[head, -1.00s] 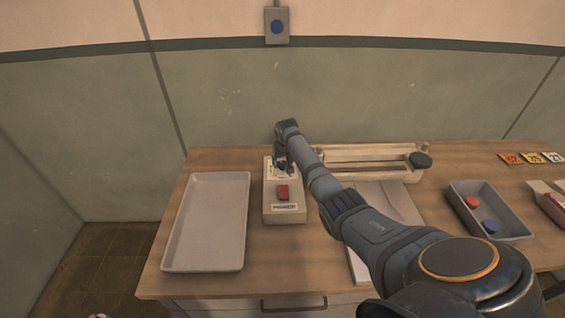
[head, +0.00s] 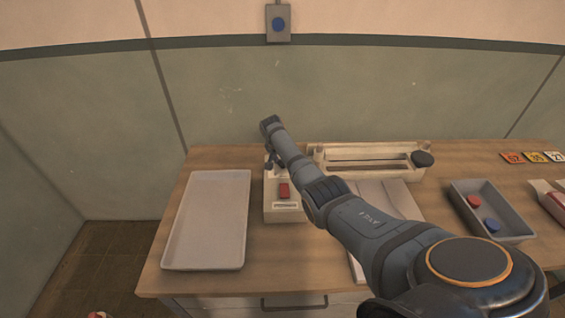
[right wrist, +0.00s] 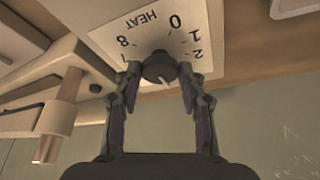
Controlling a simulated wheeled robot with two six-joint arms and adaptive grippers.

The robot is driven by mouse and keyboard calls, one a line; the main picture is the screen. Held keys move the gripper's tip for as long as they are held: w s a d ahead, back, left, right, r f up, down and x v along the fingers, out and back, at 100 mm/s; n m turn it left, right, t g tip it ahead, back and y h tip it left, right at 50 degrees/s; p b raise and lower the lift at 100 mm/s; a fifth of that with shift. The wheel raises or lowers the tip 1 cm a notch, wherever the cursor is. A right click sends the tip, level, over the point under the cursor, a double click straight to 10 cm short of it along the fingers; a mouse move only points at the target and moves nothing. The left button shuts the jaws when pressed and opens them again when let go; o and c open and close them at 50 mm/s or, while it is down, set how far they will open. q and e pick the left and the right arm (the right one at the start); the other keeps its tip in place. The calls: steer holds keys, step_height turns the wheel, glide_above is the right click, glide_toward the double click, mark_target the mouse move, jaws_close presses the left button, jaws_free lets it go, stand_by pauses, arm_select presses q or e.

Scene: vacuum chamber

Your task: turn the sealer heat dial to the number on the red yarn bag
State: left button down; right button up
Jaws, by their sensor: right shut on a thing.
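The sealer control box (head: 285,212) stands on the table with a red switch (head: 284,190) on its front half. My right gripper (head: 274,162) is over the box's back end, mostly behind my arm. In the right wrist view its fingers (right wrist: 160,82) are shut on the dark heat dial (right wrist: 159,66), one on each side. The white plate (right wrist: 150,30) reads HEAT, with 0, 1, 2 and 8 visible around the dial. A pale mark shows on the knob's lower side; the number there is hidden. A red bag (head: 555,204) is cut off at the right edge, its number unreadable.
A pale empty tray (head: 207,220) lies left of the box. The long sealer (head: 365,172) is behind my arm. A grey bin (head: 512,228) holds a red and a blue disc. Several number cards (head: 535,157) lie at the back right.

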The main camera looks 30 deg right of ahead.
steer(key=shift+m, duration=0.4)
steer(key=o, duration=1.1)
steer(key=shift+r, duration=0.1)
steer(key=v, duration=1.2)
steer(key=shift+w, duration=0.25)
